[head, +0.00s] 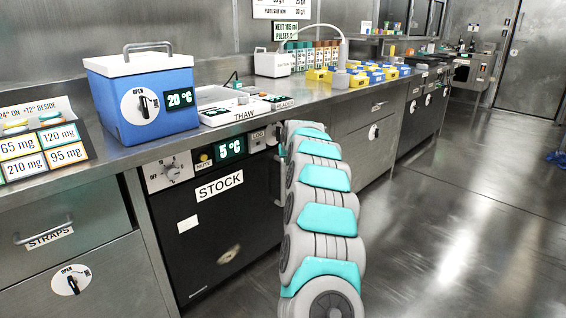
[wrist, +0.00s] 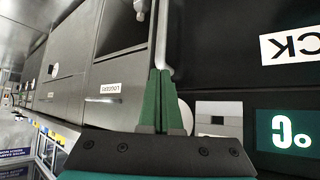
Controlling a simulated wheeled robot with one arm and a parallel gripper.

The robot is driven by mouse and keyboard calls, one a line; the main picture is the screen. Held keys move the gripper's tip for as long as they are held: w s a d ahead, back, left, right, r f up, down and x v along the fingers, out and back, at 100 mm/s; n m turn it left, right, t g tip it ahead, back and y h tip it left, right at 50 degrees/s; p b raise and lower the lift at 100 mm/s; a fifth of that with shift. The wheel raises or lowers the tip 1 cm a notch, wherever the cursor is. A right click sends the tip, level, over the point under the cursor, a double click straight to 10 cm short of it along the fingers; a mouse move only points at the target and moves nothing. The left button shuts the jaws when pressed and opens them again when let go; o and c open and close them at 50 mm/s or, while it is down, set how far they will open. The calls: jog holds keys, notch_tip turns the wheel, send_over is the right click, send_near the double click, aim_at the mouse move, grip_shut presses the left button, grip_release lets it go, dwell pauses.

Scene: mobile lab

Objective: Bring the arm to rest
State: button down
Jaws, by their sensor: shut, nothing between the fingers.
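My gripper (wrist: 160,72) shows in the wrist view with its two green fingers together and nothing between them. The wrist view is upside down. The fingers point along the cabinet fronts, near a drawer labelled LOGGERS (wrist: 72,98) and a pale bar-like handle. I cannot tell whether they touch anything. In the head view my grey and teal arm (head: 328,219) rises from the bottom edge to counter height, in front of the cabinets. My gripper is hidden behind it there.
The black STOCK unit (head: 204,236) reads 5 °C, left of my arm. On the counter stand a blue box (head: 172,85) reading 20 °C, a THAW tray (head: 240,105) and several yellow and blue blocks (head: 352,79). Open floor (head: 450,210) lies to the right.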

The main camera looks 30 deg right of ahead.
jog(key=s+d+r, duration=0.2)
jog(key=s+r, duration=0.4)
jog(key=s+a+f+n+g+y, duration=0.1)
jog(key=s+a+n+g+y, duration=0.1)
jog(key=s+a, duration=0.95)
jog(key=s+a+f+n+g+y, duration=0.1)
jog(key=s+a+g+y, duration=0.1)
jog(key=s+a, duration=0.95)
jog(key=s+a+f+g, duration=0.2)
jog(key=s+a, duration=0.1)
jog(key=s, duration=0.9)
jog(key=s+a+f+g, duration=0.2)
jog(key=s+a+f, duration=0.1)
jog(key=s, duration=0.9)
jog(key=s+a+f+g+h, duration=0.1)
jog(key=s+a+f+g, duration=0.2)
jog(key=s, duration=0.9)
jog(key=shift+s+a+f+n+b, duration=0.2)
jog(key=shift+s+n+b, duration=0.1)
jog(key=shift+s+b, duration=0.1)
